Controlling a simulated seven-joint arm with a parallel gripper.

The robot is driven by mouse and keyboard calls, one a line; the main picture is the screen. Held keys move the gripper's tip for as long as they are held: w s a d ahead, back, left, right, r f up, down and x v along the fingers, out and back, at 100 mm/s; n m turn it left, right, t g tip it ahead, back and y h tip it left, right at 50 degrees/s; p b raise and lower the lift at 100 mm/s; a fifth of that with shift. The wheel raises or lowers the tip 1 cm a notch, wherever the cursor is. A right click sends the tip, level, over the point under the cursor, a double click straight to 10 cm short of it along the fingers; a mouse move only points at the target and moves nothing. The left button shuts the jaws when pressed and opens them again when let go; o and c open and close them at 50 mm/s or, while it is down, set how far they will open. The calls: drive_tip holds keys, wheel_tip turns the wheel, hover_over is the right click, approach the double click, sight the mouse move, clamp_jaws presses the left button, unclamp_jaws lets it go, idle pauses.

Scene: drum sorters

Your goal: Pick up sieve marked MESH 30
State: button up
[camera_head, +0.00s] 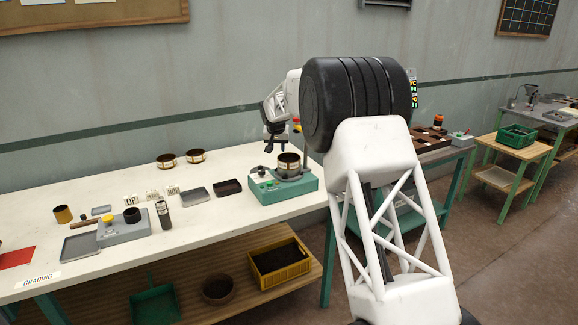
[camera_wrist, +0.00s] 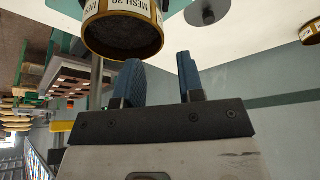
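Two brass sieves stand side by side at the back of the white table, the left one (camera_head: 166,161) and the right one (camera_head: 196,156); their labels are too small to read. A third sieve (camera_head: 289,164) sits on the green machine (camera_head: 284,189); in the wrist view a sieve marked MESH 20 (camera_wrist: 124,35) appears close by. Another sieve edge (camera_wrist: 312,31) shows at the wrist view's right border, its marking unclear. No MESH 30 marking is readable. My gripper (camera_head: 275,145) is above the table behind the machine; its blue fingers (camera_wrist: 159,80) are apart with nothing between them.
Shallow trays (camera_head: 196,194), small label cards (camera_head: 152,195) and a grey scale-like box (camera_head: 122,230) lie on the table's left half. A yellow crate (camera_head: 281,262) stands on the lower shelf. The table is clear between the two back sieves and the machine.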

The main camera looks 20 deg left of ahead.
drive_tip(key=shift+x, duration=2.55)
drive_tip(key=shift+c, duration=0.4)
clamp_jaws()
